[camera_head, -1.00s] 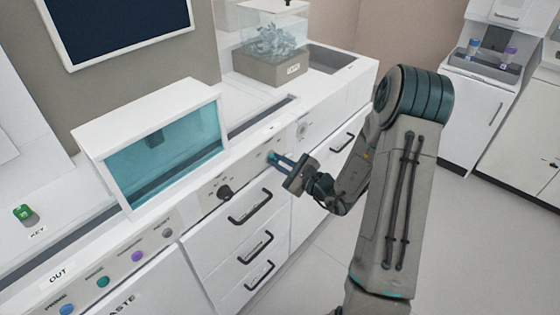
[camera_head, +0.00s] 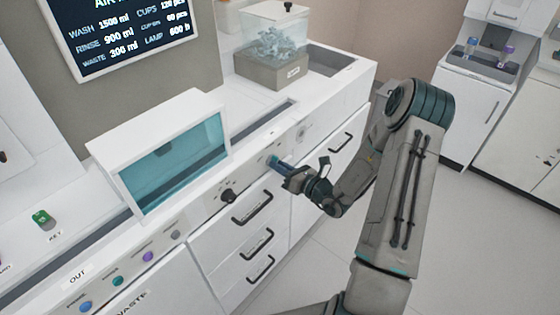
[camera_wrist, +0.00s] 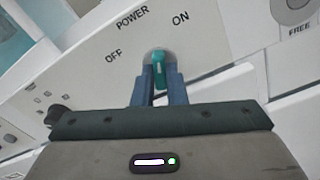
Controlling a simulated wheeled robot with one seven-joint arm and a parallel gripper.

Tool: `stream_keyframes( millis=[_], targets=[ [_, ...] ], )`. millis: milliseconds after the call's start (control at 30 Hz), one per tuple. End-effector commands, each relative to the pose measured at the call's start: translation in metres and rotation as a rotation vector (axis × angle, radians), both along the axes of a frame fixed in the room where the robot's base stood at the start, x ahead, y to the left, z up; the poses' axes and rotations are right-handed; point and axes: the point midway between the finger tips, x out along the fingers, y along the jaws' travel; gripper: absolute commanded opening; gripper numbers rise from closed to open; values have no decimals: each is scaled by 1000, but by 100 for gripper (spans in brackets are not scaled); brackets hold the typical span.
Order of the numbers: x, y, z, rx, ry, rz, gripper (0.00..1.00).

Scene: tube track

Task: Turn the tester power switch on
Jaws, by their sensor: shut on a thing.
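The power switch (camera_wrist: 159,66) is a small teal knob on a round grey base in the white front panel. The labels POWER, OFF and ON stand above it, OFF to the left and ON to the right. Its handle stands upright in the wrist view, toward the ON side of the slanted labels. My gripper (camera_wrist: 159,84) is shut on the handle, one blue finger on each side. In the head view my gripper (camera_head: 278,161) is against the panel, and its fingers hide most of the switch. The wall screen (camera_head: 133,28) is lit with white text.
A black dial (camera_head: 228,196) sits left of the switch on the same panel. Drawers with black handles (camera_head: 252,208) lie below. A glass-fronted chamber (camera_head: 172,163) stands on the counter. Open floor (camera_head: 455,235) lies to the right.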

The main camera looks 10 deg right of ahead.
Motion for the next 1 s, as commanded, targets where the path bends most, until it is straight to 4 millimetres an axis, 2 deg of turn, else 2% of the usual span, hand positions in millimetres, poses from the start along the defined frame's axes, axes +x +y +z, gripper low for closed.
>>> stream_keyframes(
  millis=[500,1000],
  targets=[
    [1,-1,2,270,193,-2,0],
    [1,-1,1,318,229,-3,0]
  ],
)
